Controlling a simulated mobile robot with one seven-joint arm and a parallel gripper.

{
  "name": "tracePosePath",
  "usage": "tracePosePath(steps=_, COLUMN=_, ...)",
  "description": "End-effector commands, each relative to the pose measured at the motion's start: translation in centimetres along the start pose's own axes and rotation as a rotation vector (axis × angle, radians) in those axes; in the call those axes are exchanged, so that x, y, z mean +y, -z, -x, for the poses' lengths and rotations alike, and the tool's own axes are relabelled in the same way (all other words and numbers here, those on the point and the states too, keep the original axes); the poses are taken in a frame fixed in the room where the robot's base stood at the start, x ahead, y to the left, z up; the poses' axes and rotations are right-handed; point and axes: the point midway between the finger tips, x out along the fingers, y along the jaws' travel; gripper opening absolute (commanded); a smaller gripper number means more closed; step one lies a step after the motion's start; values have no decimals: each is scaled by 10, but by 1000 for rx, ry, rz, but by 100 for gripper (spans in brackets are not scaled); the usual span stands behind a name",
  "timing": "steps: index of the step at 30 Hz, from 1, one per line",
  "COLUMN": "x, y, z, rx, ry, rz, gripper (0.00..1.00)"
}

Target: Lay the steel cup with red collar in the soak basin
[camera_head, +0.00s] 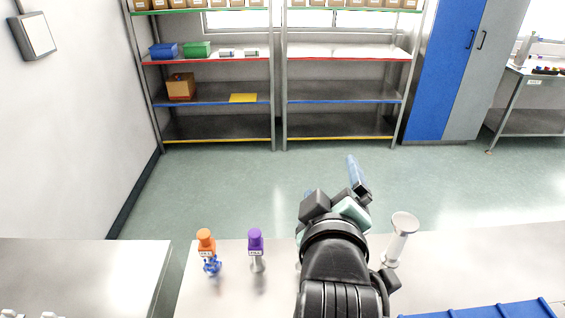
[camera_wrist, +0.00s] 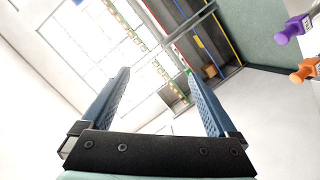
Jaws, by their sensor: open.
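I do not see a cup with a red collar in either view; my arm hides part of the bench in the head view. A blue ribbed container (camera_head: 490,312), possibly the soak basin, shows only its upper edge at the bottom right of the head view. My gripper (camera_head: 331,178) is raised above the bench and points away from it. In the wrist view my gripper (camera_wrist: 158,80) is open, with nothing between its two blue fingers.
On the bench (camera_head: 455,255) stand an orange-capped piece (camera_head: 206,240) and a purple-capped piece (camera_head: 256,243), left of my arm. A pale steel piece with a round top (camera_head: 402,228) stands to its right. Shelves (camera_head: 210,95) are far behind, across open floor.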

Motion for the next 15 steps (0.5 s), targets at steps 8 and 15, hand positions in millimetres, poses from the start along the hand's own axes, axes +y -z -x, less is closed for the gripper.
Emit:
tracePosePath(steps=8, x=138, y=184, z=124, rx=694, ry=-305, rz=-573, gripper=94)
tracePosePath(steps=15, x=174, y=228, z=201, rx=1010, ry=-310, rz=-787, gripper=94)
